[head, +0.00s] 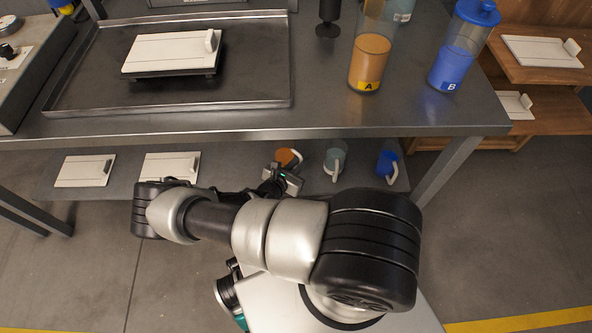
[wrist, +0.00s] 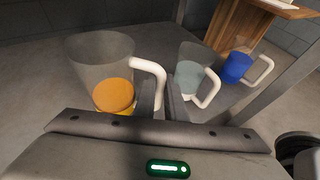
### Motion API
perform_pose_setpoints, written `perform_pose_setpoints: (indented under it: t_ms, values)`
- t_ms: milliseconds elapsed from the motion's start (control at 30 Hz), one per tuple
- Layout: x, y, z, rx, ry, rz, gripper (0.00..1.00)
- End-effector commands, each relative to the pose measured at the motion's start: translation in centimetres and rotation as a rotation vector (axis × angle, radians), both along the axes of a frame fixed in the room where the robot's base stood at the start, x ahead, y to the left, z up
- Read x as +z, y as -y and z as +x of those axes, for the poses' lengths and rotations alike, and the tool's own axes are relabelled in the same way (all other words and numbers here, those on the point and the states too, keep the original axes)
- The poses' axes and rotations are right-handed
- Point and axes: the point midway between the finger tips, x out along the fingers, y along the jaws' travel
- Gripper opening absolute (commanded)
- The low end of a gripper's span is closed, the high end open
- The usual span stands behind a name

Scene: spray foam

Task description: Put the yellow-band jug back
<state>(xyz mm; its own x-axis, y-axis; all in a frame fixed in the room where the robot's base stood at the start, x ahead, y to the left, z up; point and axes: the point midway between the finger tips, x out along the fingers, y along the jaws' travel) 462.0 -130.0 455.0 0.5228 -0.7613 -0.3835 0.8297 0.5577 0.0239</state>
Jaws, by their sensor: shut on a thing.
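The yellow-band jug (wrist: 100,62) is a clear jug with orange contents, a white handle and a bit of yellow at its base. In the head view the jug (head: 288,157) is at the lower shelf, partly hidden by my gripper (head: 284,178) and the table edge. My gripper (wrist: 162,98) is shut on its white handle in the wrist view. The jug looks about upright; I cannot tell whether its base touches the shelf.
To its right are a grey-green jug (head: 335,160) and a blue jug (head: 386,164) with white handles. The lower shelf (head: 222,164) also holds two white slabs (head: 85,171) at left. Above it, the tabletop (head: 325,110) bears orange container A (head: 370,62) and blue container B (head: 452,69).

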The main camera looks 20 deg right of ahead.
Motion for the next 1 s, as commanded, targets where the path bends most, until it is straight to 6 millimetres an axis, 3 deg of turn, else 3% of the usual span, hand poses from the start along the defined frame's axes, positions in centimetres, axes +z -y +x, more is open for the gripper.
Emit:
perform_pose_setpoints:
  t_ms: [33, 267, 500, 733, 767, 833, 1000]
  values:
    - [-1.1, 0.0, 0.0, 0.000, 0.002, -0.001, 0.00]
    - [-2.7, 0.1, 0.1, -0.001, 0.003, -0.001, 0.00]
    - [-5.8, 0.0, 0.0, -0.001, 0.003, 0.001, 0.00]
    - [-5.7, 0.0, 0.0, -0.001, 0.002, 0.000, 0.00]
    - [-5.8, 0.0, 0.0, -0.001, 0.000, 0.001, 0.15]
    - [-5.8, 0.0, 0.0, -0.001, 0.000, 0.000, 0.27]
    - [-5.7, 0.0, 0.0, 0.000, 0.001, 0.001, 0.29]
